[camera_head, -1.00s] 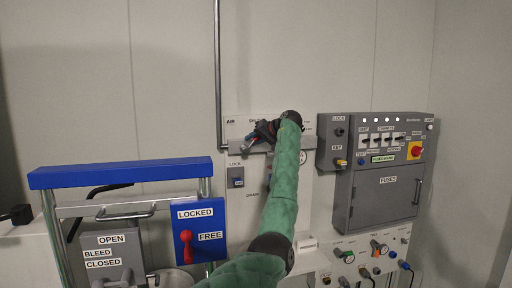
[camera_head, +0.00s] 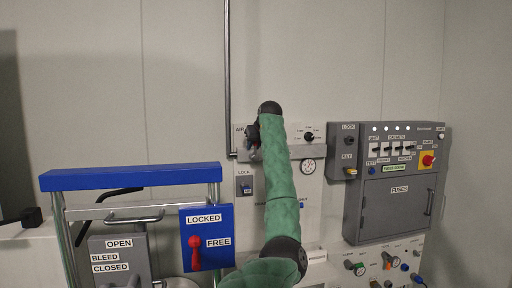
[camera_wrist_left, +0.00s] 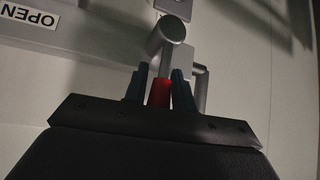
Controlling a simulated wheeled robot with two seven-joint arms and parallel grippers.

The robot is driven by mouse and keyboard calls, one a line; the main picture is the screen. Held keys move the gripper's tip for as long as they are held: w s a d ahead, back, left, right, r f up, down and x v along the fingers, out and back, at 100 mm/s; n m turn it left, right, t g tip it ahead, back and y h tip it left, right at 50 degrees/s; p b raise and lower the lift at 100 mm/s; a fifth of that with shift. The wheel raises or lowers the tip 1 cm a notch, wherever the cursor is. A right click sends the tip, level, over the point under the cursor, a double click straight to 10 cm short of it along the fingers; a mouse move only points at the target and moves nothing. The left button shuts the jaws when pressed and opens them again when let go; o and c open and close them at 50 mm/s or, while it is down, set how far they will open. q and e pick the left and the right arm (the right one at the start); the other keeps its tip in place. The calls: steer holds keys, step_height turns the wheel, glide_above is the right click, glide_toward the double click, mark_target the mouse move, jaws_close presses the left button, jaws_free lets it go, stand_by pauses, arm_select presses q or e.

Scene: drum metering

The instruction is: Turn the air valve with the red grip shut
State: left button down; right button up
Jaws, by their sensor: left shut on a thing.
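The air valve shows in the left wrist view as a grey metal lever (camera_wrist_left: 166,34) with a red grip (camera_wrist_left: 159,92) at its near end. My left gripper (camera_wrist_left: 159,86) has its two blue fingers on either side of the red grip and is shut on it. In the head view my left gripper (camera_head: 252,143) is at the AIR label (camera_head: 239,129) on the wall panel, beside the vertical pipe. My green arm and the gripper hide most of the valve there. An OPEN label (camera_wrist_left: 29,14) shows upside down in the left wrist view. My right gripper is not in view.
A grey pipe (camera_head: 228,75) runs down the wall just left of the valve. Right of my arm are a black knob (camera_head: 309,137), a gauge (camera_head: 308,166) and a grey fuse cabinet (camera_head: 395,205). A blue-topped frame (camera_head: 130,177) with a red lever (camera_head: 195,252) stands at lower left.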

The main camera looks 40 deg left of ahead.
arm_select(q)
steer(key=shift+f, duration=0.2)
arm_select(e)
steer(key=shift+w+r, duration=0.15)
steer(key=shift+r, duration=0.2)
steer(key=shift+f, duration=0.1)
arm_select(q)
steer(key=c, duration=1.1)
jaws_free()
steer(key=shift+c, duration=0.2)
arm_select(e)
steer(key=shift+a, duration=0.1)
arm_select(q)
steer(key=shift+s+r, duration=0.1)
steer(key=shift+r, duration=0.1)
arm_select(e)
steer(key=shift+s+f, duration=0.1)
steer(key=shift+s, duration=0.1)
arm_select(q)
steer(key=shift+d+r, duration=0.15)
steer(key=b+v, duration=0.2)
steer(key=v, duration=0.5)
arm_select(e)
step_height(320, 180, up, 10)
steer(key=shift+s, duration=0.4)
